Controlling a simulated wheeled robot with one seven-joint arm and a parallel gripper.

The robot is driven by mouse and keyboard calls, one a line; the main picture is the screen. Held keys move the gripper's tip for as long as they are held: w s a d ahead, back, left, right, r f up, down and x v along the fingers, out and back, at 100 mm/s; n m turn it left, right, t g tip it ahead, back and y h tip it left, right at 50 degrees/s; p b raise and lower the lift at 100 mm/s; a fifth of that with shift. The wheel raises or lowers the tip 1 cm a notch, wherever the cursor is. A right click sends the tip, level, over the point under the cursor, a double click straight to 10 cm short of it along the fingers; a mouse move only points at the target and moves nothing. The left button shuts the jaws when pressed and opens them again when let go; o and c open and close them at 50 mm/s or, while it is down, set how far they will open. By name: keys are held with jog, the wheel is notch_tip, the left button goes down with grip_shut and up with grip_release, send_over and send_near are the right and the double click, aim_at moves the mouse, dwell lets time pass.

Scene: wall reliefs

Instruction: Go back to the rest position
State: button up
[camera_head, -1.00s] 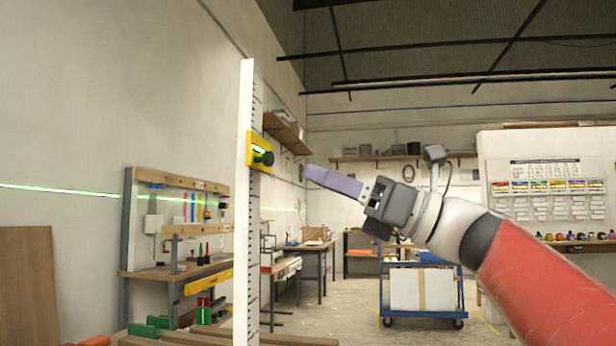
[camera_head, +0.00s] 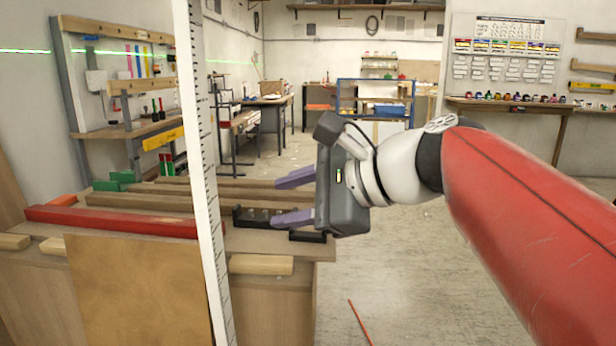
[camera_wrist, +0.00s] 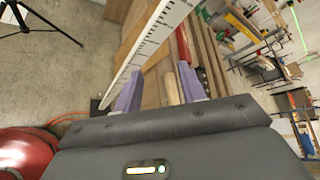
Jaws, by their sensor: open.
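My gripper (camera_head: 292,198) is open and empty, with its two purple fingers spread apart and pointing left in the head view. It hangs in front of the right end of a low wooden bench. In the wrist view the gripper (camera_wrist: 160,90) shows its fingers on either side of a gap with nothing held. The white graduated staff (camera_head: 203,150) stands upright, slightly tilted, to the left of the fingers. In the wrist view the staff (camera_wrist: 152,45) runs diagonally just beyond the fingers.
The bench (camera_head: 290,258) carries wooden strips, a red bar (camera_head: 115,221) and a black holder (camera_head: 262,217). A blue cart (camera_head: 374,100) stands farther back. The floor (camera_head: 420,260) right of the bench is open. A tripod (camera_wrist: 40,22) shows in the wrist view.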

jog(key=s+d+f+n+h, duration=0.3)
jog(key=d+f, duration=0.3)
jog(key=f, duration=0.2)
jog(key=s+d+f+n+h, duration=0.4)
jog(key=s+d+f+n, duration=0.1)
jog(key=f, duration=0.3)
jog(key=s+d+f+n+h, duration=0.4)
jog(key=d+f+n, duration=0.2)
jog(key=f, duration=0.3)
jog(key=shift+s+d+g+p, duration=0.3)
jog(key=shift+g+p, duration=0.1)
jog(key=shift+c, duration=0.4)
jog(key=shift+a, duration=0.15)
